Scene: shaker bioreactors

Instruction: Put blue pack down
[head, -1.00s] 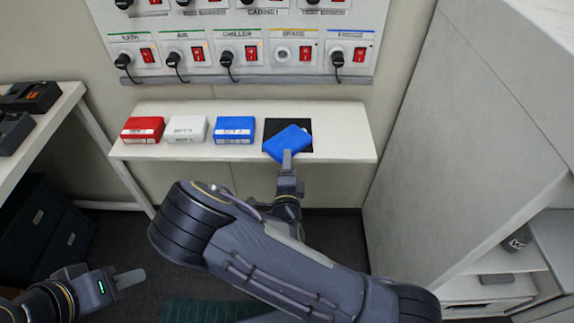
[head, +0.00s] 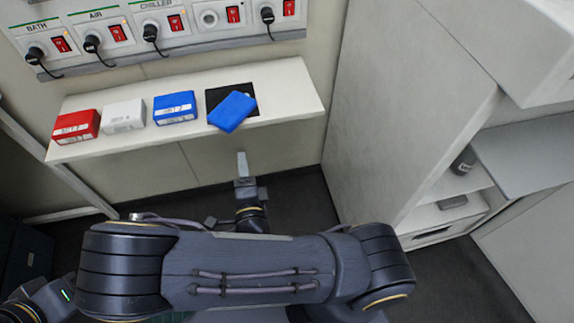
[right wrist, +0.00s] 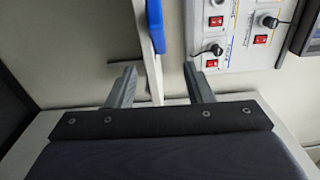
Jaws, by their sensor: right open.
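A blue pack (head: 232,111) lies at an angle on the white shelf (head: 285,98), partly over a black square mat (head: 217,94) and reaching the shelf's front edge. A second blue pack (head: 175,107) sits to its left. My right gripper (head: 242,163) is below and in front of the shelf, apart from the angled pack. In the right wrist view its two fingers (right wrist: 157,88) stand apart with nothing gripped; the shelf edge and the blue pack (right wrist: 154,25) show beyond them. My left gripper is not clearly seen; part of my left arm shows at the bottom left.
A white pack (head: 123,116) and a red pack (head: 76,126) sit further left on the shelf. Above is a wall panel (head: 190,55) with red switches and black plugs. A tall grey cabinet (head: 400,110) stands to the right. The shelf's right end is bare.

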